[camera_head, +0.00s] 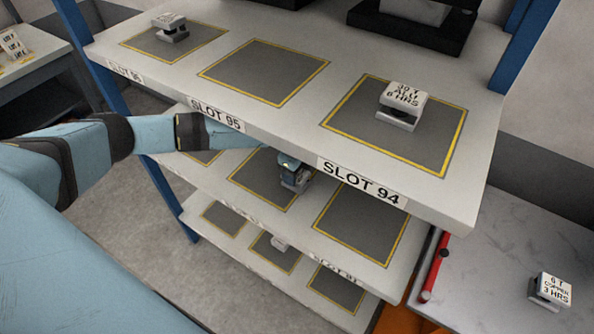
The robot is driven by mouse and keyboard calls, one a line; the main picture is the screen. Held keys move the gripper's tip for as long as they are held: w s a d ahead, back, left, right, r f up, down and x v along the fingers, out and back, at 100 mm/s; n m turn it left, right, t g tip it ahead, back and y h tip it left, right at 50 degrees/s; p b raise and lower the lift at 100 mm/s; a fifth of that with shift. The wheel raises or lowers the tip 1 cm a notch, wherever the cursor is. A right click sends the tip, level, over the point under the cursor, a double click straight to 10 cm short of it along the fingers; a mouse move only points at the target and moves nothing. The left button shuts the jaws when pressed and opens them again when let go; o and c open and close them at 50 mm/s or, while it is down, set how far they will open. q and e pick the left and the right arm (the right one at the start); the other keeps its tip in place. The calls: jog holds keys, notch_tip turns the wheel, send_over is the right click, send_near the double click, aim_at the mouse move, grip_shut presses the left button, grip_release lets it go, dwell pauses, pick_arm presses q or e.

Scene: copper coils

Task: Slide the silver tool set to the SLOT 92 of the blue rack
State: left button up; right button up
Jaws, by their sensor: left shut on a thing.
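The blue rack (145,175) has pale shelves with yellow-outlined grey pads. My left arm reaches in from the left under the top shelf. My left gripper (291,166) is at the middle pad (252,178) of the middle shelf, partly hidden by the top shelf's front edge. It is shut on a small grey thing (297,183), seemingly the silver tool set, low over or on that pad; I cannot tell whether it touches. The middle shelf's labels are too small or hidden to read surely, so SLOT 92 is not legible. My right gripper is not in view.
The top shelf (300,120) overhangs the gripper, with SLOT 95 and SLOT 94 labels. A labelled block (402,103) stands on the SLOT 94 pad, another small block (171,27) at far left. The middle shelf's right pad (360,225) is bare. A labelled block (550,290) sits on the right table.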

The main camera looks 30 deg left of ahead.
pick_arm(q)
jog(key=a+p, duration=0.1)
jog(key=a, duration=0.4)
jog(key=shift+w+a+p, duration=0.1)
jog(key=shift+a+p, duration=0.25)
jog(key=shift+a, duration=1.15)
jog(key=o, duration=1)
